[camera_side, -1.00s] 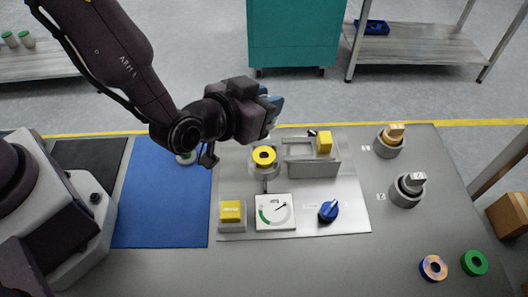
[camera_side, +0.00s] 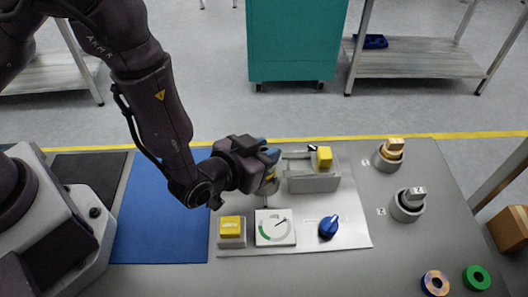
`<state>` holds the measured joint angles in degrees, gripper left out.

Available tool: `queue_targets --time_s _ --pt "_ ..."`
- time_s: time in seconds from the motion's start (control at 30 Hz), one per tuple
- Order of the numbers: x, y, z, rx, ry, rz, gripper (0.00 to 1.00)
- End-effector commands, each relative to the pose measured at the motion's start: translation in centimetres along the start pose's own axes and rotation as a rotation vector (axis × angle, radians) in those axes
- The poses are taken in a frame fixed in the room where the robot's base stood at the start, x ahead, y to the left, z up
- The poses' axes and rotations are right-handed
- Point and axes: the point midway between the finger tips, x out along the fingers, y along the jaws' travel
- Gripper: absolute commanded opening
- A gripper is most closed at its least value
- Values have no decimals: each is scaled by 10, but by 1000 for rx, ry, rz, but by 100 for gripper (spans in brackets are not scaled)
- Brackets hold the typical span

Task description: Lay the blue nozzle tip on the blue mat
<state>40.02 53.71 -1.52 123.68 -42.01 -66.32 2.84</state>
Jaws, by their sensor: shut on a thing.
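My gripper (camera_side: 271,167) is low over the metal plate, left of the grey open-topped housing. I cannot make out the blue nozzle tip for certain; blue shows near the fingers, but I cannot tell if that is the tip.
On the plate are a yellow-topped block (camera_side: 230,226), a gauge (camera_side: 275,227), a blue knob (camera_side: 329,227) and the grey housing (camera_side: 313,183) with a yellow block. Two numbered holders (camera_side: 390,155) (camera_side: 406,206) stand at right. A purple-orange ring (camera_side: 435,283) and a green ring (camera_side: 476,278) lie front right.

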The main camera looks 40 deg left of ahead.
Motion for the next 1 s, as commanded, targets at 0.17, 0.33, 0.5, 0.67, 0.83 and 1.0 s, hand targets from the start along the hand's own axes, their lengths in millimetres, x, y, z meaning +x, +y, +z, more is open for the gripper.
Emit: queue_targets --time_s 0.17,0.33,0.5,0.67,0.83,1.0 --pt "3 0 6 0 3 0 0" --pt "3 0 6 0 3 0 0" --pt "4 0 10 1 1 0 28" --pt "4 0 10 0 1 0 51" --pt "4 0 10 0 1 0 51" --pt "-4 0 10 1 -1 2 51"
